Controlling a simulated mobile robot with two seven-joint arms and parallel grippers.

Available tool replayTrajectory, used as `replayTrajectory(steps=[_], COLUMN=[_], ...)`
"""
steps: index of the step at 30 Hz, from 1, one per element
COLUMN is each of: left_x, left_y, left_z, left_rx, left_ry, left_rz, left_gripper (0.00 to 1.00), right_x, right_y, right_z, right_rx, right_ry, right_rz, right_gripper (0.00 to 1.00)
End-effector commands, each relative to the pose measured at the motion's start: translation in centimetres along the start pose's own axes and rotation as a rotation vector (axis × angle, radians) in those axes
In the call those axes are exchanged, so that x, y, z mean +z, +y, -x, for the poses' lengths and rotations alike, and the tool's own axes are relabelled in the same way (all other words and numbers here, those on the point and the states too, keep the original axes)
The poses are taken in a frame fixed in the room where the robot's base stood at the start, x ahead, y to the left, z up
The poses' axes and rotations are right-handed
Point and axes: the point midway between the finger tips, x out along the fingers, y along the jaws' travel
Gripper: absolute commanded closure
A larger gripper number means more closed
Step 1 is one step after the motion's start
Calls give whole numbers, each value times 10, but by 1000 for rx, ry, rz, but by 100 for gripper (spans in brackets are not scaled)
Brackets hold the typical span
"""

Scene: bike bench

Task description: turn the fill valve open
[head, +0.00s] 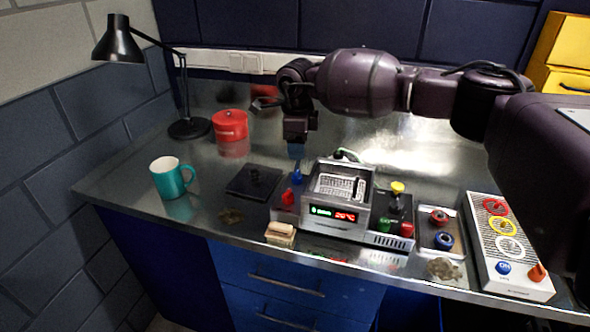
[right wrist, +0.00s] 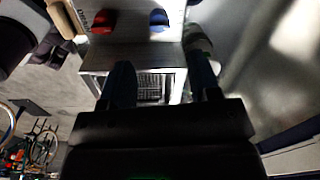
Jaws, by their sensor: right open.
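The silver bath unit (head: 340,208) with a lit display and a basket stands on the metal bench. On its left side are a red valve handle (head: 288,197) and, behind it, a blue valve handle (head: 297,175). The right wrist view also shows the red handle (right wrist: 103,20) and the blue handle (right wrist: 158,20). I cannot read which is the fill valve. My right gripper (head: 296,150) points down above and behind the blue handle. In the right wrist view, its fingers (right wrist: 162,75) are apart and empty, with the blue handle ahead, not touched. My left gripper is out of view.
A teal mug (head: 167,180), a lamp (head: 187,127) and a red tin (head: 230,125) stand left. A dark plate (head: 254,181) lies left of the unit. A tray (head: 440,225) and a button panel (head: 506,245) stand right. The bench behind the unit is clear.

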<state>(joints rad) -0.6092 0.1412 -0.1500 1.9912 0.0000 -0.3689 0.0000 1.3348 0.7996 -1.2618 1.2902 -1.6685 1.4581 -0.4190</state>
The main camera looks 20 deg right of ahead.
Motion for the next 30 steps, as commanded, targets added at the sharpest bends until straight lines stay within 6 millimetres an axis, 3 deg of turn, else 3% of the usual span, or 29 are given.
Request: replayTrajectory(steps=[15, 21, 30], left_x=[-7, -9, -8], left_y=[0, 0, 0], left_z=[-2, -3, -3], left_rx=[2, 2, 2], left_ry=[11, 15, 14], left_rz=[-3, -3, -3], left_gripper=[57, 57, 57], right_x=[0, 1, 1], right_y=[0, 0, 0], right_z=[-81, -94, -95], right_rx=[1, 0, 0], right_ry=[-2, -2, -3], right_rz=[-1, -1, -1], right_gripper=[44, 44, 44])
